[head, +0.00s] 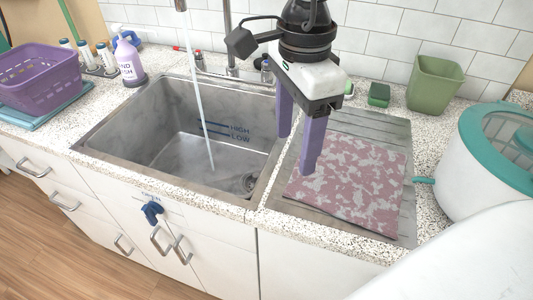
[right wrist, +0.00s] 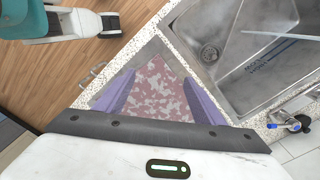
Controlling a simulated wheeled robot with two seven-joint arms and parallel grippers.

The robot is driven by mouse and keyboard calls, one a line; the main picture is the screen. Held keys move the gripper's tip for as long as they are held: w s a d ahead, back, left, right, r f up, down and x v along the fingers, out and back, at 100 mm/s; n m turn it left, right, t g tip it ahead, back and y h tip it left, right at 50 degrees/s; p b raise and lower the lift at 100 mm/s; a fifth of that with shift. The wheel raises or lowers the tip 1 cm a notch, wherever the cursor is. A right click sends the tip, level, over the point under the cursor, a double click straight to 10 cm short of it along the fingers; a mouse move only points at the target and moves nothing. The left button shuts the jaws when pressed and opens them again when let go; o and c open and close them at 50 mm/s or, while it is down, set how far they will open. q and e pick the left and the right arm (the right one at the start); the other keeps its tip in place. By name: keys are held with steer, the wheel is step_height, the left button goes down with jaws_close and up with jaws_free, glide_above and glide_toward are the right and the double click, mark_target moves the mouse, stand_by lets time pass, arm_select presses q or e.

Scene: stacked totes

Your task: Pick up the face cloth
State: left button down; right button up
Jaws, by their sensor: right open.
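The face cloth (head: 348,188) is a flat pink and pale grey patterned square. It lies on the ribbed drainboard (head: 350,122) to the right of the sink. My right gripper (head: 298,153) points down with its two purple fingers apart, over the left and back part of the cloth. In the right wrist view the cloth (right wrist: 158,88) shows between the open fingers of my right gripper (right wrist: 160,95), with nothing held. I cannot tell the exact height of the fingertips above the cloth. My left gripper is not in view.
The steel sink (head: 120,128) has water running from the tap. A green bin (head: 434,84) and a green sponge (head: 379,94) stand behind the drainboard. A white and teal appliance (head: 475,165) is at the right. A purple basket (head: 38,77) and a soap bottle (head: 129,62) are at the left.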

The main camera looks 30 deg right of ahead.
mark_target(292, 193)
steer(key=f+b, duration=0.2)
steer(key=f, duration=0.1)
steer(key=f+b, duration=0.2)
steer(key=f, duration=0.1)
steer(key=f+b, duration=0.2)
steer(key=f, duration=0.1)
steer(key=shift+s, duration=0.4)
steer(key=shift+f+b, duration=0.4)
steer(key=shift+b, duration=0.3)
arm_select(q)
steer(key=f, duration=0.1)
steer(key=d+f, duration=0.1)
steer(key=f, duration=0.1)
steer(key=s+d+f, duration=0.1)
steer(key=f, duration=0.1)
